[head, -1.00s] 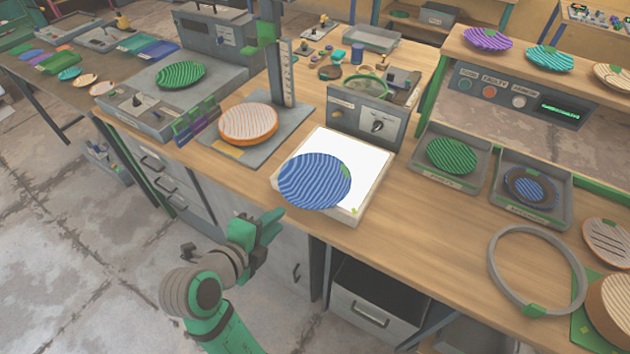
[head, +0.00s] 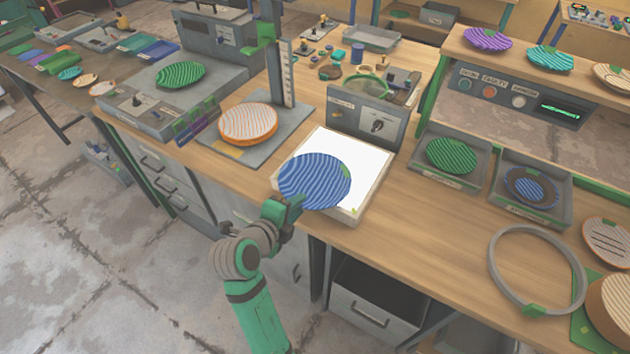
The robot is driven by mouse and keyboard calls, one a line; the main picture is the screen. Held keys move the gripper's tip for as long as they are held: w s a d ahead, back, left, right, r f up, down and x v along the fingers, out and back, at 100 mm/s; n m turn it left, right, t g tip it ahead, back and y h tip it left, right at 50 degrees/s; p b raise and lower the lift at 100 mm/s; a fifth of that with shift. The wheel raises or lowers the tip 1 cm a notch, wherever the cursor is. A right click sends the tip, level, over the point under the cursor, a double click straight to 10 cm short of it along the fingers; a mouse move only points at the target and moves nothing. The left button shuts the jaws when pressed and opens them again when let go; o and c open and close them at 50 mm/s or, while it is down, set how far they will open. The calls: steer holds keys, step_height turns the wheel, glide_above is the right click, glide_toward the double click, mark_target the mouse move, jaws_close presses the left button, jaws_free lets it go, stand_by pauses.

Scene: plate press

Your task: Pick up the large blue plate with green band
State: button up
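The large blue plate (head: 314,181) has wavy lighter stripes and a small green patch at its right rim. It lies on the white lit panel (head: 372,165) on the workbench and overhangs the panel's front left edge. My gripper (head: 294,208) is at the plate's front left rim, touching or nearly touching it. The fingers are small and partly merge with the rim, so I cannot tell whether they are open or closed on it. The plate lies as before, not visibly lifted.
An orange striped plate (head: 248,124) rests on a grey stand to the left. A grey control box (head: 366,122) stands behind the panel. Trays with a green plate (head: 452,156) and a smaller blue plate (head: 531,187) are to the right. Bare bench (head: 430,225) lies right of the panel.

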steer(key=shift+c, duration=0.6)
jaws_close()
steer(key=shift+r, duration=0.1)
